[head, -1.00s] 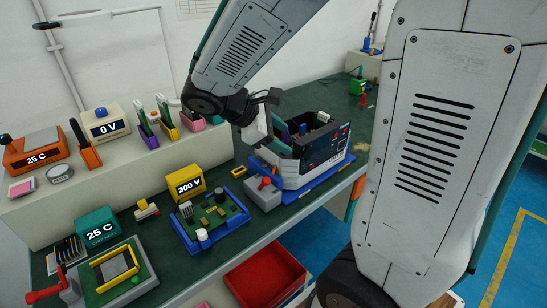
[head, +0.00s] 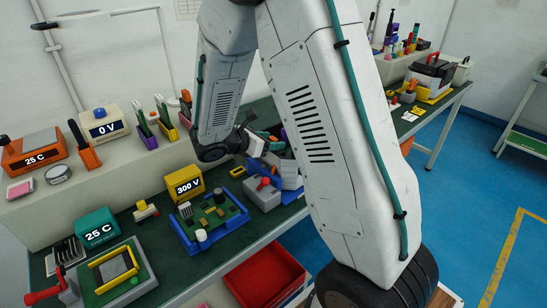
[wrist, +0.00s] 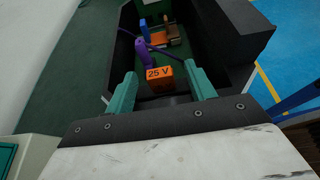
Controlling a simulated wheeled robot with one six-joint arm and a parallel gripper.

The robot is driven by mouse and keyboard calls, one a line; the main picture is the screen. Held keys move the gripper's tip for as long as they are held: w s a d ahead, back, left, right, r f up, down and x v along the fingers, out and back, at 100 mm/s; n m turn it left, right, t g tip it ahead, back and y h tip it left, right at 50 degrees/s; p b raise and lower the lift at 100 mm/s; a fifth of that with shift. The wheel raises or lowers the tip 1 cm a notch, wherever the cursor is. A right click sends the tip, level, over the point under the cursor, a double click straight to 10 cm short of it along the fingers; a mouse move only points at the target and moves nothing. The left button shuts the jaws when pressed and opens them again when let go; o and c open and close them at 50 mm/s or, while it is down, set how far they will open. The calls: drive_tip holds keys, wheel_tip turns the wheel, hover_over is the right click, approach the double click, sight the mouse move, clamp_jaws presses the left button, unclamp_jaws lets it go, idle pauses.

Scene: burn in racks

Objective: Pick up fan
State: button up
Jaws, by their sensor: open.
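My gripper (wrist: 160,78) shows in the wrist view with its two teal fingers apart and nothing clearly held between them. It points into an open black case (wrist: 115,60). An orange block marked 25 V (wrist: 159,74) shows between the fingers. A purple part (wrist: 142,54) stands just beyond it, and an orange and brown part (wrist: 170,32) lies farther in. I cannot tell which part, if any, is the fan. In the head view my arm hides most of the case and the gripper's fingertips.
The case's dark walls rise close on both sides of the fingers. On the green bench, a grey block with a red knob (head: 262,192), a blue-framed circuit board (head: 205,235) and a yellow 300 V meter (head: 184,184) stand nearby. A red bin (head: 265,278) sits below the bench edge.

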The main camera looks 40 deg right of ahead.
drive_tip(key=shift+x, duration=0.85)
drive_tip(key=shift+a, duration=0.1)
clamp_jaws()
drive_tip(key=shift+r, duration=0.15)
